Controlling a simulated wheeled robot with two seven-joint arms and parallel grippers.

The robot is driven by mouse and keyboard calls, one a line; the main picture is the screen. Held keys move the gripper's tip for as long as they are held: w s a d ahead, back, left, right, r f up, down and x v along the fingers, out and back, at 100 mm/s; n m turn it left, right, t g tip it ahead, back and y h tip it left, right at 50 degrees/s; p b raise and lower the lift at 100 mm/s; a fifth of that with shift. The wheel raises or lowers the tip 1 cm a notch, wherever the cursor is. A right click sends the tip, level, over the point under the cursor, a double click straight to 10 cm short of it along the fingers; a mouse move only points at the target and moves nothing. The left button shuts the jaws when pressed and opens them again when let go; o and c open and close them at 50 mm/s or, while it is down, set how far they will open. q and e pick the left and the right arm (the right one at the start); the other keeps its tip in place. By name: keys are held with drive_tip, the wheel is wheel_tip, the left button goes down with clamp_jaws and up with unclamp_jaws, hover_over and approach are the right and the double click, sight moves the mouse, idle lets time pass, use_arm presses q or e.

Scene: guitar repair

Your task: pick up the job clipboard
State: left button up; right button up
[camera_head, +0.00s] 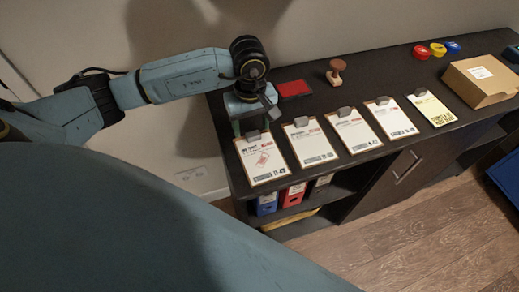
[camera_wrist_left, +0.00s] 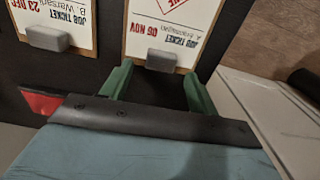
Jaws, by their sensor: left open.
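Several job clipboards lie in a row on the dark counter. The leftmost clipboard (camera_head: 262,160) holds a white sheet with a red stamp mark. In the left wrist view this clipboard (camera_wrist_left: 164,22) reads "JOB TICKET" and "06 NOV", with a grey clip (camera_wrist_left: 162,60) at its edge. My left gripper (camera_head: 252,127) is at the clip end of it. In the wrist view the green fingers of the left gripper (camera_wrist_left: 157,85) are open, one to each side of the clip, with nothing between them gripped. Whether they touch the board cannot be told. My right gripper is not visible.
The neighbouring clipboard (camera_head: 311,143) lies close on the right. A red pad (camera_head: 294,88) and a wooden stamp (camera_head: 336,72) are behind the row. A cardboard box (camera_head: 482,80) stands at the right. Binders (camera_head: 293,194) fill the shelf below. The wall is close behind.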

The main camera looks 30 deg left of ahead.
use_arm(q)
drive_tip(key=shift+f, duration=0.8)
drive_tip(key=c, duration=1.1)
